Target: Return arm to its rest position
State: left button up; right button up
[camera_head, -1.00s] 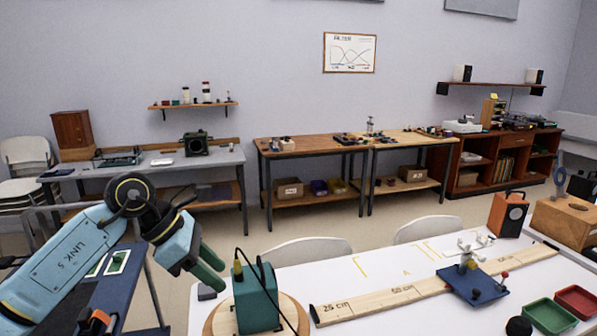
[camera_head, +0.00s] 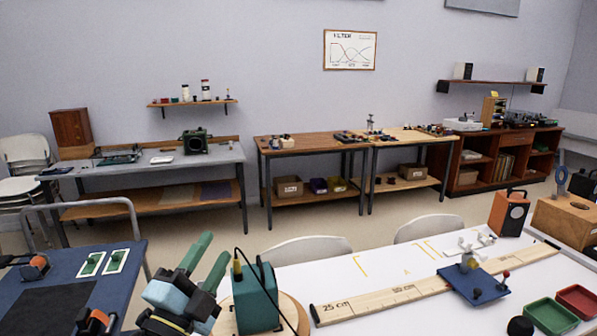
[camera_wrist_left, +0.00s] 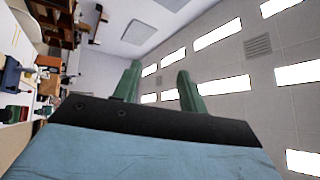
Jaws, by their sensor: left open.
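My left gripper (camera_head: 206,262) shows at the bottom of the head view, left of the green box with a cable. Its two green fingers are apart and point up, with nothing between them. The left wrist view shows the same open fingers (camera_wrist_left: 158,84) against the ceiling with its bright light panels. Most of my left arm is below the head picture's edge. My right gripper is not in either view.
A green box (camera_head: 257,297) on a round wooden base stands close to my left gripper's right. The white table (camera_head: 385,270) holds a marked wooden plank (camera_head: 400,296), a blue plate and an orange speaker (camera_head: 508,214). A blue-topped cart (camera_head: 120,262) is at left.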

pick_arm(q)
jog(key=s+a+f+n+g+y, duration=0.4)
jog(key=f+n+y, duration=0.15)
jog(key=f, duration=0.35)
jog(key=s+a+f+n+g+y, duration=0.4)
jog(key=f+n, duration=0.3)
jog(key=f, duration=0.1)
jog(key=s+f+n+g+h, duration=0.1)
jog(key=s+f+n+g, duration=0.1)
jog(key=s+f+g, duration=0.6)
jog(key=s+f+n+g+h, duration=0.1)
jog(key=s+f+n, duration=0.15)
jog(key=s, duration=0.85)
notch_tip(320, 180, down, 25)
jog(key=s+g, duration=0.2)
jog(key=s+a+f+g, duration=0.1)
jog(key=s+a+f, duration=0.1)
jog(key=s+f, duration=1.3)
jog(key=shift+s+a+f+m, duration=0.2)
jog(key=shift+s+a+m, duration=0.1)
jog(key=shift+s, duration=0.6)
